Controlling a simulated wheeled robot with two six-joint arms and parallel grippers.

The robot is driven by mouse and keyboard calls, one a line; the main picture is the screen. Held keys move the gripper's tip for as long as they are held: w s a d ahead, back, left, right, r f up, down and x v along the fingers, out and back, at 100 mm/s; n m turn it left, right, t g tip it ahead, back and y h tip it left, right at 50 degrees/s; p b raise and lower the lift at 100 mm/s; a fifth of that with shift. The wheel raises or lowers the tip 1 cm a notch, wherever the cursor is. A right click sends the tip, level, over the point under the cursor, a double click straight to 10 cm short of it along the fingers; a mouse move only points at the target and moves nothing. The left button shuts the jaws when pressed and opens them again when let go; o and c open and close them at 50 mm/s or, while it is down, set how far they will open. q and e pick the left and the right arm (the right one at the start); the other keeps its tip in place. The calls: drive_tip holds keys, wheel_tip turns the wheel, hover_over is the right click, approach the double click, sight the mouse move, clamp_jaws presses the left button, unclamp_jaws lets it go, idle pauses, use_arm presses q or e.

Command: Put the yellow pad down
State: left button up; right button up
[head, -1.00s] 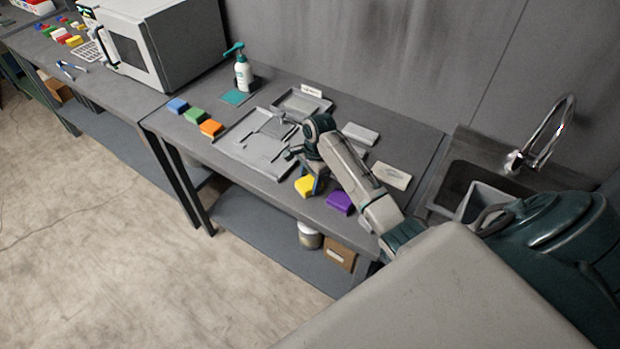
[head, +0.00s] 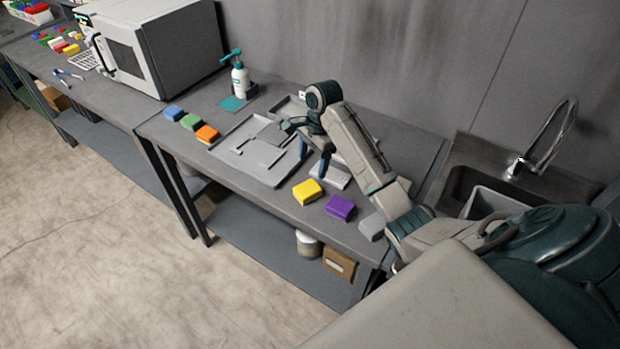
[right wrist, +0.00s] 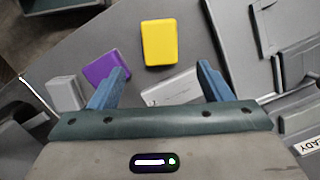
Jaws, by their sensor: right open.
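The yellow pad (head: 308,192) lies flat on the bench near its front edge, left of the purple pad (head: 340,207). My right gripper (head: 313,162) is open and empty, above the bench and behind the yellow pad. In the right wrist view the yellow pad (right wrist: 158,43) lies beyond the spread fingertips (right wrist: 161,75), clear of both. The purple pad (right wrist: 103,68) is partly hidden by the left finger in that view. My left gripper is in neither view.
A grey tray (head: 228,150) lies left of the gripper. A grey pad (head: 372,227) sits right of the purple one. A pump bottle (head: 240,80) and sink (head: 470,183) stand farther off.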

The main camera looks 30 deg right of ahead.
wheel_tip(320, 180, up, 2)
drive_tip(key=shift+d+r+p, duration=0.15)
drive_tip(key=shift+p, duration=0.65)
